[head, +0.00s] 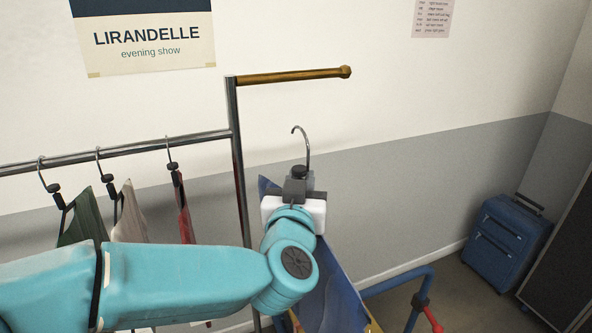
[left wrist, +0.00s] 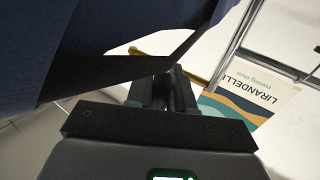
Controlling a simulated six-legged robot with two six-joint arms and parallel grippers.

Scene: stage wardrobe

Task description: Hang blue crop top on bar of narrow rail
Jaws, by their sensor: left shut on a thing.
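My left gripper (head: 298,186) is shut on the black neck of a hanger and holds it up. The hanger's metal hook (head: 304,142) points up, free of any bar. The blue crop top (head: 340,292) hangs below, partly hidden by my arm; its dark blue cloth (left wrist: 60,50) fills the upper left of the left wrist view. A brass bar (head: 290,76) with a knobbed end sticks out right from the top of a chrome post (head: 237,130). In the head view the hook appears below this bar, apart from it. My right gripper is not in view.
A chrome rail (head: 120,152) left of the post carries several hangers with green, pale and red garments (head: 184,208). A poster (head: 150,38) is on the wall behind. A blue suitcase (head: 508,240) stands at the right. The space around the brass bar's free end looks clear.

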